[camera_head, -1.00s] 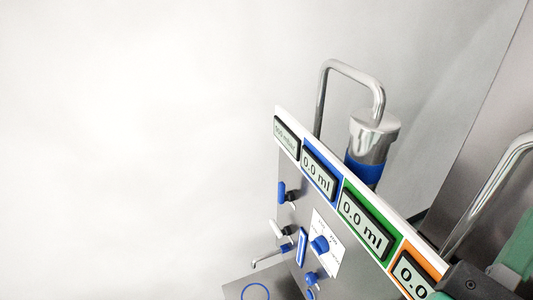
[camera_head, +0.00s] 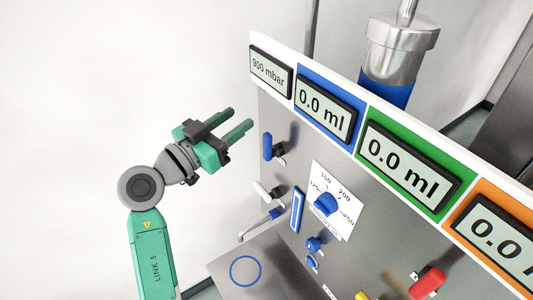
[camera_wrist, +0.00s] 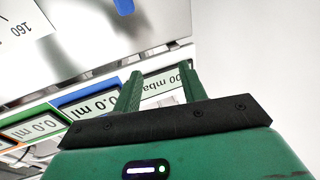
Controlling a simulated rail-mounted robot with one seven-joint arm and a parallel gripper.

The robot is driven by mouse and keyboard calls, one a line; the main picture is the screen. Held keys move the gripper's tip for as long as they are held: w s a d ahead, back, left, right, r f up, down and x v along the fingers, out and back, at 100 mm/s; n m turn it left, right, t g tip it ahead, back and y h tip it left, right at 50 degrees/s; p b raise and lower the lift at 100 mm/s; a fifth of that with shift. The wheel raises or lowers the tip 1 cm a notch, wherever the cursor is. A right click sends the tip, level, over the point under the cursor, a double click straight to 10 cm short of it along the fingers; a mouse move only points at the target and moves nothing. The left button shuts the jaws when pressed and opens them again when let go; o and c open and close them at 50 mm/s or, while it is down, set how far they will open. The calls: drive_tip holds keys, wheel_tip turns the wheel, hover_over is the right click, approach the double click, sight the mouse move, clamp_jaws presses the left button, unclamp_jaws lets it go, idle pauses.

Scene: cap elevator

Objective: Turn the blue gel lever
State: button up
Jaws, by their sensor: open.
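A blue lever (camera_head: 267,146) stands upright on the left edge of the steel panel, below the blue-framed display, with a dark mount beside it. My gripper (camera_head: 240,118) is left of the panel in the head view, with its two green fingers apart and nothing between them. The fingers point toward the panel, and a gap to the lever shows in the picture. In the wrist view my gripper (camera_wrist: 162,70) has the pressure display behind its fingers. A blue piece (camera_wrist: 124,6) at the top of that view seems to be the lever.
A white lever (camera_head: 262,190) sits below the blue one. A blue dial (camera_head: 326,203), a blue knob (camera_head: 313,244) and a red handle (camera_head: 427,283) stick out of the panel. A metal cylinder (camera_head: 398,50) stands behind.

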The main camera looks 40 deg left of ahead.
sight(264, 139)
wheel_tip(264, 139, down, 7)
drive_tip(key=m+g+h, duration=0.2)
drive_tip(key=m+h, duration=0.1)
drive_tip(key=h, duration=0.1)
drive_tip(key=x, duration=0.2)
drive_tip(key=p+x, duration=0.1)
drive_tip(key=x, duration=0.5)
drive_tip(key=shift+s+d+r+p, duration=0.1)
drive_tip(key=shift+d+r+p, duration=0.05)
drive_tip(key=shift+d+p, duration=0.25)
clamp_jaws()
